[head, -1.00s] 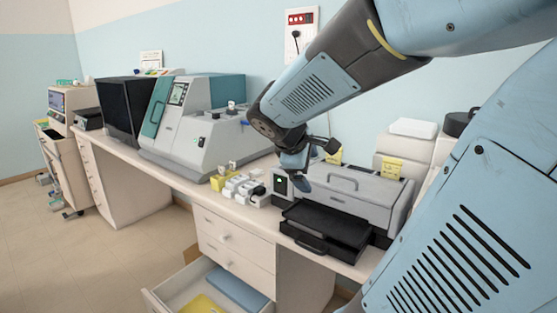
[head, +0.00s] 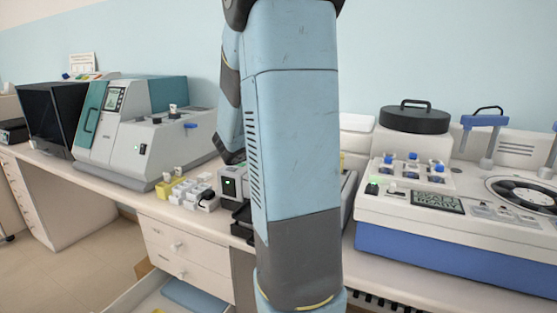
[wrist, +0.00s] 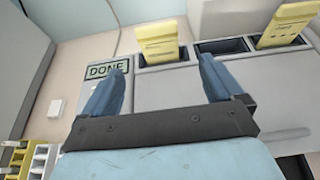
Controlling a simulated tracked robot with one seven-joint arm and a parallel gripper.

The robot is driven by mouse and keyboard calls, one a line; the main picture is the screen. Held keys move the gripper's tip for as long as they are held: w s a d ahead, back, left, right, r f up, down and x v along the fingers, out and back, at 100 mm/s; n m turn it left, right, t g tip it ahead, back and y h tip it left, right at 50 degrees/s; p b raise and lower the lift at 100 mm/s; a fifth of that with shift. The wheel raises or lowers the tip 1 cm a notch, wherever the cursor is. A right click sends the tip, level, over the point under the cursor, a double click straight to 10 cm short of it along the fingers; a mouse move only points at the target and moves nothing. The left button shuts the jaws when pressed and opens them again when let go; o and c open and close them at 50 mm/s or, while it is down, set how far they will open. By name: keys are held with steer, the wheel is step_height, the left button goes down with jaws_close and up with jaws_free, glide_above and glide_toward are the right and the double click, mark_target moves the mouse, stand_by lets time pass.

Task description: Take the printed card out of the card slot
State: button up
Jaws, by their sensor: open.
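In the wrist view, a yellow card (wrist: 157,43) stands upright in a dark slot on top of a pale grey machine (wrist: 165,95). A green display (wrist: 106,69) reading "DONE" is left of it. A second yellow card (wrist: 286,24) stands in another slot at the right, with a dark, empty-looking slot (wrist: 222,46) between them. I cannot tell which is the printed card. My gripper (wrist: 160,68) is open, its two blue fingers spread to either side of the first card's lower end in the picture, with nothing visibly gripped. In the head view my arm hides the gripper and cards.
In the head view, a large device (head: 460,205) with a blue base stands on the bench at right. A grey and teal machine (head: 150,135) stands at left. Small white and yellow holders (head: 188,190) sit between. A drawer (head: 150,290) below is open.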

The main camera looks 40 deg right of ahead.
steer(key=x, duration=1)
steer(key=shift+f, duration=0.2)
steer(key=shift+r, duration=0.15)
steer(key=c, duration=1.1)
